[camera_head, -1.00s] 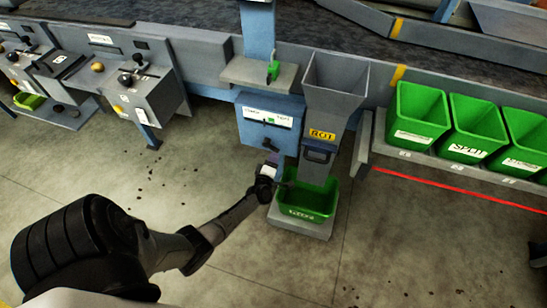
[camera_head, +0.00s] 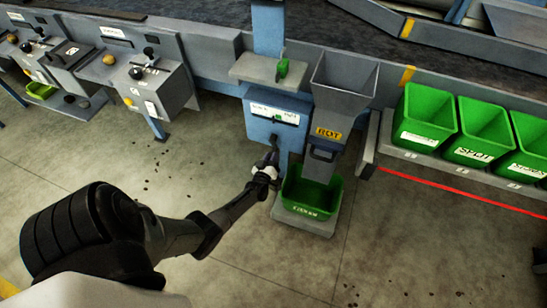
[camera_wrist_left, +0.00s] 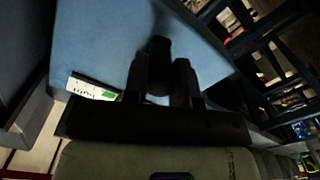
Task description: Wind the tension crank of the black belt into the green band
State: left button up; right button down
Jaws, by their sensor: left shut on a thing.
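The tension crank (camera_head: 274,141) is a small dark handle on the front of the blue box (camera_head: 291,136). A white gauge strip (camera_head: 262,108) with a green patch sits above it on the box; the strip also shows in the left wrist view (camera_wrist_left: 79,87), with green at its right end. The pointer is too small to read. My left gripper (camera_head: 271,163) is at the crank. In the left wrist view my left gripper (camera_wrist_left: 163,75) is shut on the dark crank handle (camera_wrist_left: 160,52) between its fingers. The fingers hide part of the crank. My right gripper is not in view.
A grey chute (camera_head: 343,90) with a green bin (camera_head: 312,199) below stands just right of the box. A grey shelf (camera_head: 247,69) juts out above it. Control boxes (camera_head: 150,85) stand at left, more green bins (camera_head: 429,119) at right. The floor between is open.

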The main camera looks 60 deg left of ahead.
pick_arm(q)
jog(key=shift+s+a+m, duration=0.15)
jog(key=shift+a+m, duration=0.1)
jog(key=shift+m, duration=0.45)
jog(key=o, duration=0.9)
jog(key=shift+s, duration=0.1)
jog(key=shift+s+d+p, duration=0.2)
jog(key=shift+s+p, duration=0.05)
jog(key=shift+p, duration=0.05)
jog(key=shift+p+v, duration=2.25)
jog(key=shift+v, duration=4.3)
